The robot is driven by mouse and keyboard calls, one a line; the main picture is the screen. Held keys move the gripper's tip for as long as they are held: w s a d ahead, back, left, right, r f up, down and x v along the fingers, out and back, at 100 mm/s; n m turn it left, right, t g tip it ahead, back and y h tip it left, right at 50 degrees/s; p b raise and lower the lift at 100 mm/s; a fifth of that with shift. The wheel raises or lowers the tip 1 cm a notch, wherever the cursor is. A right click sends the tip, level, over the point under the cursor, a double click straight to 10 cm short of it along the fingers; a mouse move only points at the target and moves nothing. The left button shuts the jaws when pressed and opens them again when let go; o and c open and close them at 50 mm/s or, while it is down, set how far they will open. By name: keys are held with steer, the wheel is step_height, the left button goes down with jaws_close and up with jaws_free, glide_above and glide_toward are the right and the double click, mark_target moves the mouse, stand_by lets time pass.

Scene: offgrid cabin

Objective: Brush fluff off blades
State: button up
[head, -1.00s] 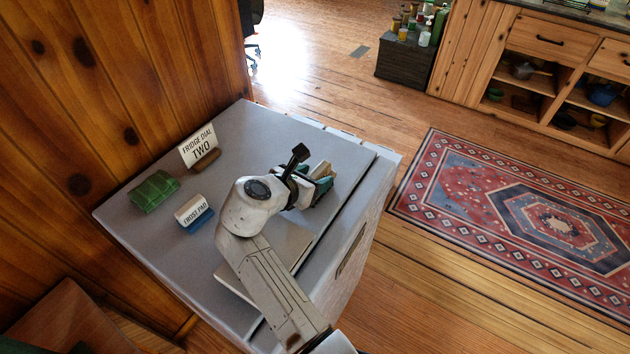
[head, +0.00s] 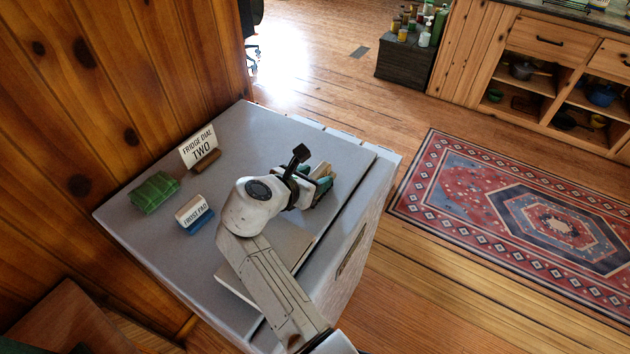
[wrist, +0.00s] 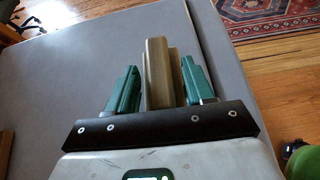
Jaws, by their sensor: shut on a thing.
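My gripper (head: 324,184) is over the right part of the grey fridge top (head: 240,140). Its green fingers are shut on a tan, block-like piece (wrist: 157,75), which also shows in the head view (head: 320,169). The piece stands up between the fingers and reaches past their tips; its far end and underside are hidden, so I cannot tell whether it is a brush. I cannot make out any blades or fluff in either view.
On the fridge top are a green folded cloth (head: 154,192), a blue pad with a "FROST PAD" label (head: 200,221) and a "FRIDGE DIAL TWO" sign (head: 199,146). A flat pale board (head: 285,246) lies partly under my arm. A wooden wall (head: 90,100) borders the left.

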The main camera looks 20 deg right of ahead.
steer(key=shift+r+p, duration=2.95)
steer(key=shift+p, duration=0.25)
